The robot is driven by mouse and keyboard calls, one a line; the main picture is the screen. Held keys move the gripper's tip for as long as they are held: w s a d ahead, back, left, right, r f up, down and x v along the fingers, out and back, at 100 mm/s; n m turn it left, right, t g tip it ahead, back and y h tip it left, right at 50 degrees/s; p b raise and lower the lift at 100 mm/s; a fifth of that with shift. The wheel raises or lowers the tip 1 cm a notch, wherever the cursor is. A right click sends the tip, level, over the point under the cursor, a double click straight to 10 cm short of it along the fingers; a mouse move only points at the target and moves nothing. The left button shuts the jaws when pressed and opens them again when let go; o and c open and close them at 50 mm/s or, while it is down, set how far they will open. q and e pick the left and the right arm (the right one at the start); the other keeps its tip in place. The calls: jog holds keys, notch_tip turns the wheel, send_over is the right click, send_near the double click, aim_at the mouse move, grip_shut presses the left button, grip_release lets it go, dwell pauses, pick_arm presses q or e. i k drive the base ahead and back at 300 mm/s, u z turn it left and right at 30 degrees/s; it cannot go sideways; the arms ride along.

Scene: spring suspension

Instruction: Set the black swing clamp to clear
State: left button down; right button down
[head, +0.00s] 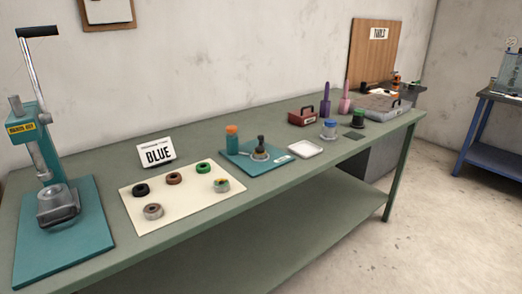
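I cannot pick out the black swing clamp for certain. A small fixture with a dark upright part (261,143) stands on a teal plate (235,156) near the middle of the bench, and it may be the clamp. It is too small to tell how its arm is set. An orange-capped teal bottle (232,138) stands on the same plate, to its left. Neither of my grippers shows in the head view.
A wooden board (372,60) stands behind.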

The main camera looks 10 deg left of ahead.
aim_at(260, 149)
jog(key=z, duration=1.55)
jog(key=i, duration=1.1)
jog(key=u, duration=1.6)
